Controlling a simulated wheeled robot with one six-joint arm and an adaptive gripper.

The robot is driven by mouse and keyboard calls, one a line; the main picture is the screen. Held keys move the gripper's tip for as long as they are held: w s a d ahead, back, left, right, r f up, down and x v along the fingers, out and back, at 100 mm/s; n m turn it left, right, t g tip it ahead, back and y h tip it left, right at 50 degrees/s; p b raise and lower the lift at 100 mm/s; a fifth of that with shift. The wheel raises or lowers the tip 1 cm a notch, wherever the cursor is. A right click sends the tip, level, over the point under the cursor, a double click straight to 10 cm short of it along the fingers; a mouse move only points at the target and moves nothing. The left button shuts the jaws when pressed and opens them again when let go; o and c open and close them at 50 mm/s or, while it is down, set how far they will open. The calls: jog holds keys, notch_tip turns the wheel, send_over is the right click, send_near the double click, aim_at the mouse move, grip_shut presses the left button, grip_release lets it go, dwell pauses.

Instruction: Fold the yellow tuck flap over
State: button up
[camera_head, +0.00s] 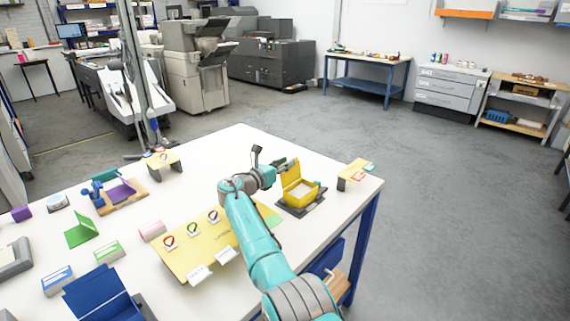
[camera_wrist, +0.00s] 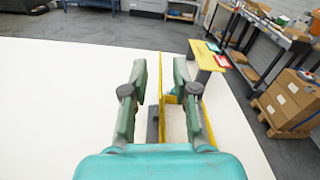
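The yellow box (camera_head: 302,198) sits on a dark base near the table's right side. Its interior looks pale, and a yellow panel (camera_head: 291,174) stands up at its back left. My gripper (camera_head: 287,163) is beside this raised panel. In the wrist view my gripper (camera_wrist: 160,68) is open, with its fingers apart. Another yellow edge (camera_wrist: 206,125) shows right of the right finger. The fingers hide part of the box, and I cannot tell whether they touch it. I cannot make out the tuck flap separately.
A small yellow-topped stand (camera_head: 355,170) with red and green cards is right of the box. A yellow board (camera_head: 190,250) with several ring-shaped pieces lies left of my arm. A green folded card (camera_head: 82,232) and a blue box (camera_head: 100,298) are farther left. The back table corner is clear.

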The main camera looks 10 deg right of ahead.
jog(key=shift+d, duration=0.1)
grip_shut()
dwell(0.4)
jog(key=m, duration=0.3)
jog(key=shift+s+d+m, duration=0.15)
jog(key=shift+s+m, duration=0.05)
jog(key=shift+m, duration=0.2)
jog(key=shift+s+d+f+m, duration=0.1)
jog(key=shift+m, duration=0.75)
jog(key=shift+s+d+f+m, duration=0.1)
jog(key=shift+m, duration=0.75)
grip_release()
